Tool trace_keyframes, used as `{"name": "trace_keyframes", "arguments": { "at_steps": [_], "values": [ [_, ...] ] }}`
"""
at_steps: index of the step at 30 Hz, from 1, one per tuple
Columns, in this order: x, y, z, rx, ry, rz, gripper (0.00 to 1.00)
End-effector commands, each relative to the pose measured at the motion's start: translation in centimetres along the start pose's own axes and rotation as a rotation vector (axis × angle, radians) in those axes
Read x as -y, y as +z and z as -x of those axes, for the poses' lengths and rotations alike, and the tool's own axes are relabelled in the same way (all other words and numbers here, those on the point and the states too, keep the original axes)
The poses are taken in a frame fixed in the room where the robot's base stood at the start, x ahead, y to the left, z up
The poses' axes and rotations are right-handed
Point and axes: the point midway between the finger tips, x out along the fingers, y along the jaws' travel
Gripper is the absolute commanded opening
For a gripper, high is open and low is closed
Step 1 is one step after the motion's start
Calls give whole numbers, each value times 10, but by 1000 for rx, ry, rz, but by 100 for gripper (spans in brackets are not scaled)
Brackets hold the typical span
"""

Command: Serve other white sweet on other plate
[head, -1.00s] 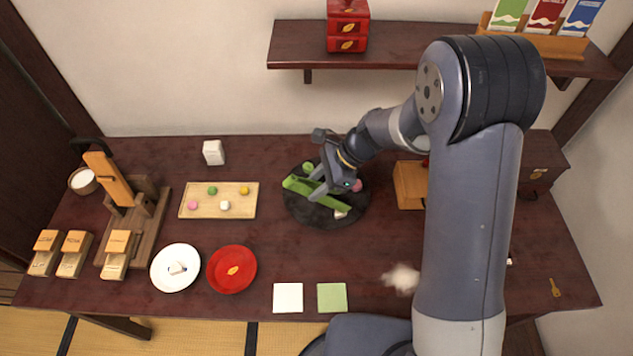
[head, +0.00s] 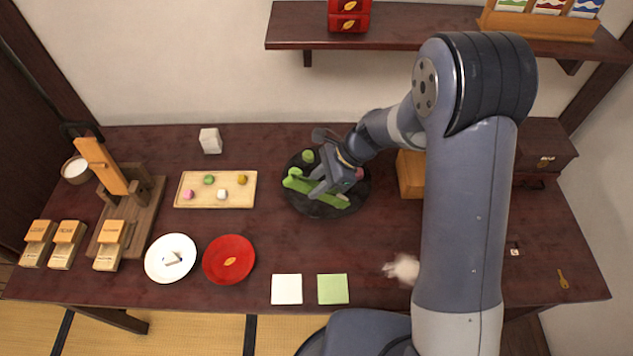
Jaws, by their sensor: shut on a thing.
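A small pale patch shows by that end, too small to tell as a sweet. A white sweet (head: 222,195) lies on the wooden board (head: 187,179) with pink, green and yellow ones. The white plate (head: 153,265) holds a small white piece (head: 172,259). The red plate (head: 213,271) bears a leaf-like mark and no sweet.
White (head: 286,289) and green (head: 333,289) squares lie at the front edge. A wooden box (head: 410,176) stands right of the tray. My arm hides much of the right side.

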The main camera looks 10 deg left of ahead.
Motion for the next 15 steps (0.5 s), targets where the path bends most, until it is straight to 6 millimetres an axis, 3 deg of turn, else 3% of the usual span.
{"name": "trace_keyframes", "arguments": {
  "at_steps": [8, 15],
  "values": [
    [0, 0, 1, 0, 0, 0, 0],
    [0, 13, 17, 0, -1, 0, 0]
  ]
}}
